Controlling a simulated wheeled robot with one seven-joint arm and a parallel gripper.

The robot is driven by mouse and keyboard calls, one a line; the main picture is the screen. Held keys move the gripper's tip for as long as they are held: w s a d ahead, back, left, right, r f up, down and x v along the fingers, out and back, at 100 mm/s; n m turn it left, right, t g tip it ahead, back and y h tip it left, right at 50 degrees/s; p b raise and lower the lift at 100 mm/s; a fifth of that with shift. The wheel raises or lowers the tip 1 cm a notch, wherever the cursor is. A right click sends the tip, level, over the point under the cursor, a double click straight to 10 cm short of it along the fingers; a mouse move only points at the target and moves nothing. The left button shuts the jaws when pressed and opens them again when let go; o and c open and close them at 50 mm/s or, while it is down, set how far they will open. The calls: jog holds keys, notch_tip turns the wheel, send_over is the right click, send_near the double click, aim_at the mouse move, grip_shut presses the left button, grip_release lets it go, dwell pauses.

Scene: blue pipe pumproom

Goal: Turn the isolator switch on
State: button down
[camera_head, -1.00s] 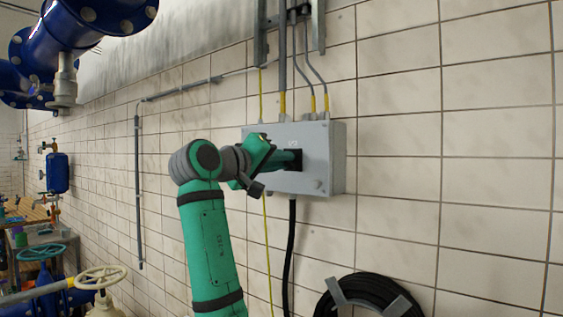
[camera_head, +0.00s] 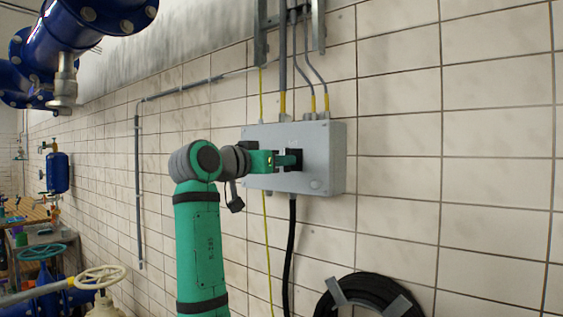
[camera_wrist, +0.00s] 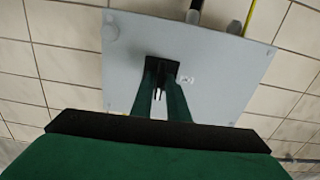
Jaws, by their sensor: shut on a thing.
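The isolator switch (camera_head: 296,157) is a small black part on the front of a grey wall box (camera_head: 327,165). My gripper (camera_head: 290,160) reaches it from the left, with its green fingers against the black part. In the wrist view, the two fingers of my gripper (camera_wrist: 162,88) run up to the black switch plate (camera_wrist: 163,66) and close around its handle. The handle is mostly hidden between the fingertips, so its exact angle cannot be told.
Grey conduits (camera_head: 283,70) enter the box from above, and a black cable (camera_head: 291,240) leaves below. A coiled black hose (camera_head: 372,294) hangs lower right. Blue pipes (camera_head: 85,25) fill the upper left. The tiled wall right of the box is clear.

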jog(key=shift+r+m, duration=0.1)
jog(key=shift+m, duration=0.2)
dwell(0.4)
jog(key=c, duration=1.8)
grip_release()
jog(key=shift+c, duration=0.2)
jog(key=v, duration=0.7)
jog(key=shift+s+a, duration=0.15)
jog(key=shift+a, duration=0.05)
jog(key=shift+a, duration=0.1)
